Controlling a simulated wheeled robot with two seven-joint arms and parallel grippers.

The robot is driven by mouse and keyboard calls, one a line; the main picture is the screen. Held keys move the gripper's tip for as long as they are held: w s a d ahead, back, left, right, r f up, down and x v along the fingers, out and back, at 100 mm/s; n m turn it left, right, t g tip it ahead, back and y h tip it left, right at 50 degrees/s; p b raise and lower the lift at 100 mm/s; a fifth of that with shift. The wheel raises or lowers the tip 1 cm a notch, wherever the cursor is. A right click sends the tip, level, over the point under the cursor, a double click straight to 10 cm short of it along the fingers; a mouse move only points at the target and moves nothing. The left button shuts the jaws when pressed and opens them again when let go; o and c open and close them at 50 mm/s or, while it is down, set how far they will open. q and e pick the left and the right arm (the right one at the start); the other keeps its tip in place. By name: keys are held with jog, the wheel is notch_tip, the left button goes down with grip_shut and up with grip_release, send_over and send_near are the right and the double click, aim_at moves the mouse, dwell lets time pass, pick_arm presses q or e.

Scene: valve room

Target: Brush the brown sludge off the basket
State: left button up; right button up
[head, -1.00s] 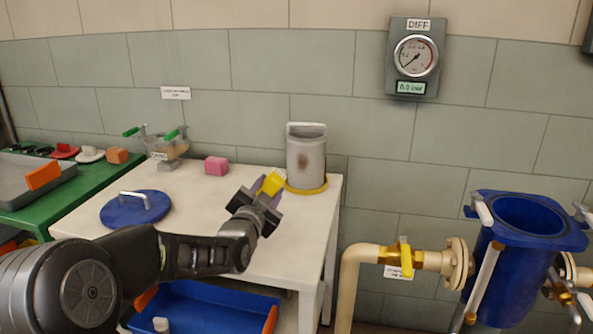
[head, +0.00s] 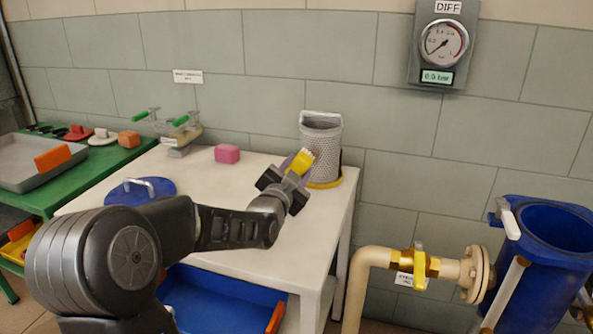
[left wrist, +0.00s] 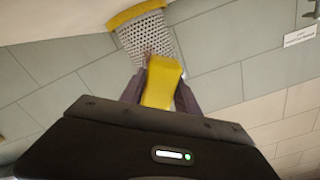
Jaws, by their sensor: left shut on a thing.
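The basket (head: 323,138) is a grey perforated cylinder with a handle, upright on a yellow ring (head: 326,184) at the back right of the white table. My left gripper (head: 290,175) is shut on a yellow brush (head: 301,161), just left of and in front of the basket. The brush overlaps the basket's lower left side in the head view; I cannot tell whether it touches. In the left wrist view the basket (left wrist: 147,37) lies beyond the brush (left wrist: 162,82), with a faint brownish patch (left wrist: 150,54) near the brush's far end. My right gripper is out of view.
On the white table (head: 225,205) are a blue lid (head: 137,193), a pink block (head: 227,154) and a green-handled fixture (head: 178,135). A blue bin (head: 215,300) is below. A pipe with a yellow valve (head: 420,265) and a blue vessel (head: 545,255) stand right.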

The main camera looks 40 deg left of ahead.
pick_arm(q)
jog(key=shift+x, duration=2.55)
jog(key=shift+b+x, duration=0.3)
jog(key=shift+x, duration=0.65)
jog(key=shift+w+d, duration=0.2)
jog(key=shift+d, duration=0.45)
jog(key=shift+w+d, duration=0.25)
jog(key=shift+d, duration=0.45)
jog(key=shift+a, duration=0.15)
jog(key=shift+s+a+b, duration=0.2)
jog(key=shift+a+b, duration=0.25)
jog(key=shift+a, duration=0.1)
jog(key=shift+s+a+b, duration=0.15)
jog(key=shift+a+b, duration=0.2)
jog(key=shift+a, duration=0.35)
